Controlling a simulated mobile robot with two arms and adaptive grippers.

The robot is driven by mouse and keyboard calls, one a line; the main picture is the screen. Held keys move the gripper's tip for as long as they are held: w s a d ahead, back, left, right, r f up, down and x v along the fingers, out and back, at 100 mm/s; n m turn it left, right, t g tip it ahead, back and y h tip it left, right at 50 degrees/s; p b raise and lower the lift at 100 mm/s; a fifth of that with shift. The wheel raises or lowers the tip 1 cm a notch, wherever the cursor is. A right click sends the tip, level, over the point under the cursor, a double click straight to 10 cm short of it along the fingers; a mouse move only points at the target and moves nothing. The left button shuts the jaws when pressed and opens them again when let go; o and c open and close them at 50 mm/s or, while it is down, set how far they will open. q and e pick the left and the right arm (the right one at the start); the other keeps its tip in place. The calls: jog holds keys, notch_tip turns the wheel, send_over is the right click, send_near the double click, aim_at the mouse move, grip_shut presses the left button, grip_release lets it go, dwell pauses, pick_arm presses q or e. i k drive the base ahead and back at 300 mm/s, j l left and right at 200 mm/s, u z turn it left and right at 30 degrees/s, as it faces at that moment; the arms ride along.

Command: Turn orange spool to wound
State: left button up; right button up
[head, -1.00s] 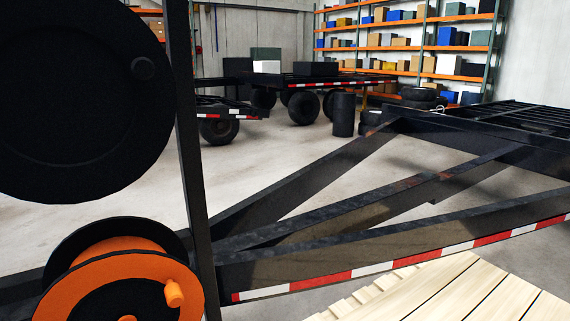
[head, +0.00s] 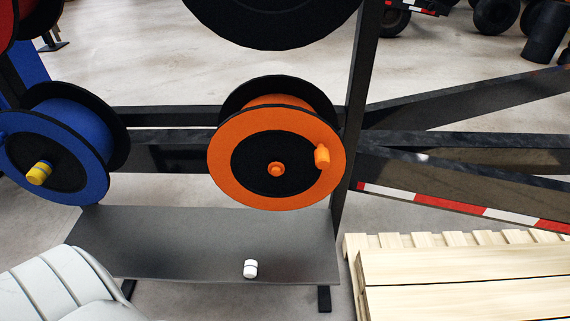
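The orange spool (head: 226,165) is in the middle of the head view, mounted on a black rack. It has an orange front ring, a black centre and a dark rear flange. Its orange crank knob (head: 322,157) sticks out at the right side of the front face, slightly above the hub (head: 276,169). Orange winding shows between the two flanges. Neither of my grippers shows in the head view.
A blue spool (head: 95,150) with a yellow knob stands to the left. A black spool (head: 275,15) hangs above. A small white cylinder (head: 250,269) sits on the rack's dark shelf (head: 180,240). Wooden pallets (head: 470,280) lie at the lower right, beside the trailer frame (head: 450,165).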

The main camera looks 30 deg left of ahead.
aim_at(289, 120)
jog(key=k+l+z, duration=0.25)
jog(key=k, duration=0.2)
jog(key=k+l+z, duration=0.3)
jog(key=k+j, duration=0.1)
jog(key=k, duration=0.05)
